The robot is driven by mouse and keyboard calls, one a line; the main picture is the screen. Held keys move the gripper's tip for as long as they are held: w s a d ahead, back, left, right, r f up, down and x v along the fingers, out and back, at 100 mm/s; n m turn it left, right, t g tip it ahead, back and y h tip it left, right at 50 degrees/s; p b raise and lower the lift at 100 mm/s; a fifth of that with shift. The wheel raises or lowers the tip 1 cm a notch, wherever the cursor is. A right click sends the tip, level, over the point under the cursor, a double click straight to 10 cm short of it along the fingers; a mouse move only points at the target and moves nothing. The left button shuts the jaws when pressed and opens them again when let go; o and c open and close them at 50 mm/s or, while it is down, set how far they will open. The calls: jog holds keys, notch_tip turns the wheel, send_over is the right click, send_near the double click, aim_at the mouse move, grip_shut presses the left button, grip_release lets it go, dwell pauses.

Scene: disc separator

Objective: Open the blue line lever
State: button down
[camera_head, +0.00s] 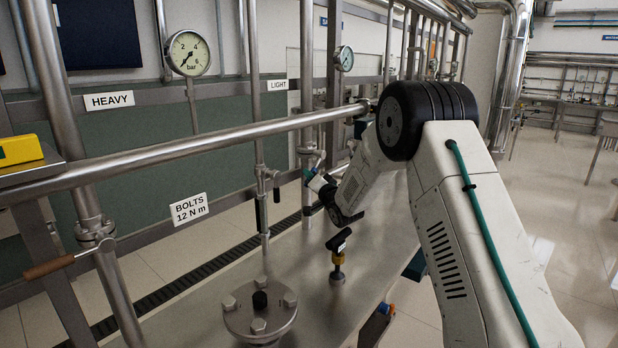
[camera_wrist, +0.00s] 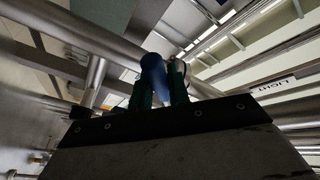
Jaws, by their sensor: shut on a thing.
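The blue lever (camera_wrist: 153,70) shows in the wrist view as a rounded blue handle between the two teal-green fingers of my gripper (camera_wrist: 160,88). My gripper (camera_head: 317,180) is shut on it, beside the upright steel pipe under the LIGHT sign in the head view. There the lever is mostly hidden by the gripper, with only a small bluish patch near the fingertips. The lever's angle to its pipe cannot be told. My arm comes in from the right and bends down to it.
A horizontal rail (camera_head: 200,143) runs across in front of the pipes. Another valve with a dark handle (camera_head: 276,193) hangs to the left. A black-topped T-handle (camera_head: 338,242) and a bolted flange (camera_head: 261,311) stand on the steel bench. Open floor lies at the right.

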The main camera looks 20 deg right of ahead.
jog(key=c, duration=1.3)
grip_release()
jog(key=shift+v, duration=3.9)
jog(key=shift+d, duration=0.1)
jog(key=shift+c, duration=0.4)
